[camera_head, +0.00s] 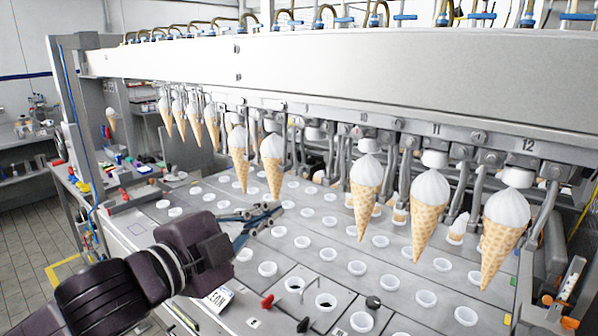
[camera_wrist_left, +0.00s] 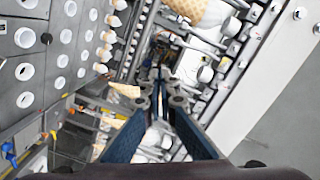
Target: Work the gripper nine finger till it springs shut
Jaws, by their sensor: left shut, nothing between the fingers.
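A row of numbered cone grippers hangs under a long white beam (camera_head: 330,75). Labels 10, 11 and 12 can be read, and white-topped waffle cones (camera_head: 366,185) hang below them. Left of the cone under 10 is a gap without a front cone, where metal fingers (camera_head: 300,145) show; this looks like gripper nine, but its label cannot be read. Whether its finger is open or shut cannot be told. My left gripper (camera_head: 262,217) is shut and empty, above the cup plate, lower and left of that gap. In the left wrist view its fingertips (camera_wrist_left: 160,88) meet. My right gripper is out of view.
The grey plate (camera_head: 300,240) below holds rows of white cups and a few dark holes, with red and black knobs (camera_head: 267,301) near the front. More cones (camera_head: 240,158) hang left of the gap. A cluttered bench (camera_head: 125,180) stands at the left.

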